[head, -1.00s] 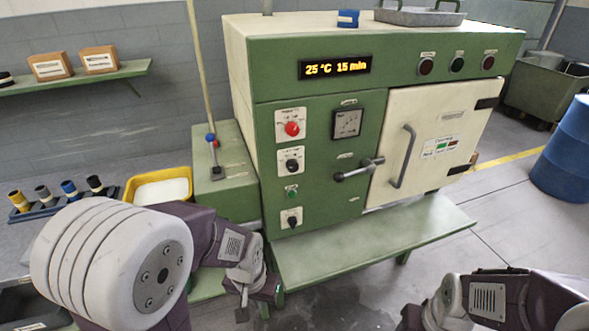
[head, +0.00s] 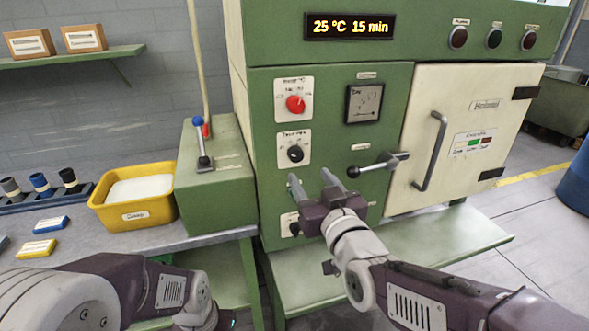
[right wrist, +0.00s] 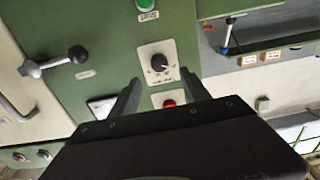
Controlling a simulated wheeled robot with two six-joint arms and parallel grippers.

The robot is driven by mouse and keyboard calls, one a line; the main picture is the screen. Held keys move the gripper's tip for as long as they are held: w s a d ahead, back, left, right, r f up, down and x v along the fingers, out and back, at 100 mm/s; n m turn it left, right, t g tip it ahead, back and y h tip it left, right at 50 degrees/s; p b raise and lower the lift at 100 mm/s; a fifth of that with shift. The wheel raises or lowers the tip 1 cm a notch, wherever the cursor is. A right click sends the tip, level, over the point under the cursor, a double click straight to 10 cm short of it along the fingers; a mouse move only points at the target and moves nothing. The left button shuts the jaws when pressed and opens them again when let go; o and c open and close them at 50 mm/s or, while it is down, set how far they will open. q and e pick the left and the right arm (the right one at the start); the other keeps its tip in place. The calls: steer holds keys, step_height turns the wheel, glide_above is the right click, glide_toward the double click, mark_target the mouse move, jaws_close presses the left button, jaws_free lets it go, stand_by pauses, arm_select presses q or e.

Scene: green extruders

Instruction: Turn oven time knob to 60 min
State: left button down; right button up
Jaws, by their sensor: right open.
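The green oven's display (head: 350,26) reads 25 °C 15 min. The black time knob (head: 295,153) sits on a white plate below the red knob (head: 295,104). My right gripper (head: 313,181) is open and empty in front of the panel, just below the time knob in the head view. In the right wrist view, which is upside down, the time knob (right wrist: 158,62) lies between the two open fingers (right wrist: 160,77), and the red knob (right wrist: 169,103) is partly hidden by the gripper body. Contact with the knob cannot be seen.
The oven door handle (head: 430,150) and a ball-ended lever (head: 380,164) are right of the gripper. A green shelf (head: 440,241) juts out below. A yellow bin (head: 133,203) and a green box with a lever (head: 217,180) stand at left.

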mark_target(297, 158)
steer(key=x, duration=0.9)
steer(key=shift+d+f, duration=0.1)
steer(key=shift+s, duration=0.1)
jaws_close()
